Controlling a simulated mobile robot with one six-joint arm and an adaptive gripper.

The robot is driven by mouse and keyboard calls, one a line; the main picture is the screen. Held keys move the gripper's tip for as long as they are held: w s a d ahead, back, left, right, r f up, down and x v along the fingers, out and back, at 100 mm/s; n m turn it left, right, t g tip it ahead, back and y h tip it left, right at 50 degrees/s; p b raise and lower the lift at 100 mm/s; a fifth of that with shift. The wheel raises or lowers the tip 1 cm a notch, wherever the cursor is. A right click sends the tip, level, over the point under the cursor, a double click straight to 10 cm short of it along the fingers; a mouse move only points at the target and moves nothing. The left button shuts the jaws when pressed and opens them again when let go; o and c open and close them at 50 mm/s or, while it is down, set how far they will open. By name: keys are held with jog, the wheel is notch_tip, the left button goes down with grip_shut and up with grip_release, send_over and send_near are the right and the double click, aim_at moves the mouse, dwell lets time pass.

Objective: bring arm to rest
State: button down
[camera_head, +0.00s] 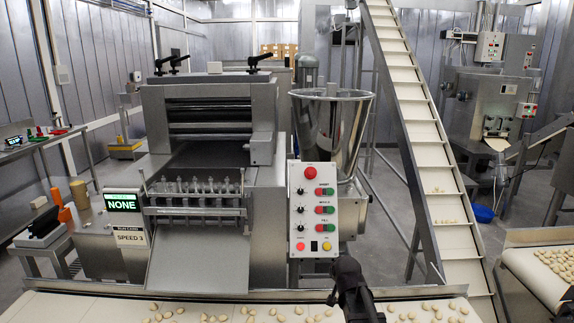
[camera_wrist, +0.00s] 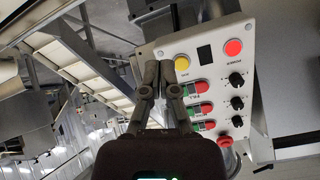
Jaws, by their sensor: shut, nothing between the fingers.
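My gripper (camera_wrist: 161,82) is shut and empty. In the head view the dark end of my arm (camera_head: 352,285) stands at the bottom centre, just below and right of the control panel (camera_head: 313,212). The fingertips are hard to make out there. I cannot tell from these views whether the gripper touches the panel.
A conveyor belt (camera_head: 80,310) with several pasta pieces runs along the front. An inclined conveyor (camera_head: 413,115) rises behind on the right. The filling machine with its steel hopper (camera_head: 332,125) stands behind the panel. A display reading NONE (camera_head: 122,204) stands at left.

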jog(key=s+d+f+n+g+p, duration=0.1)
jog(key=s+g, duration=0.8)
jog(key=s, duration=1.4)
notch_tip(320, 180, down, 2)
jog(key=n+p, duration=0.1)
jog(key=n, duration=0.1)
jog(key=shift+s+n, duration=0.3)
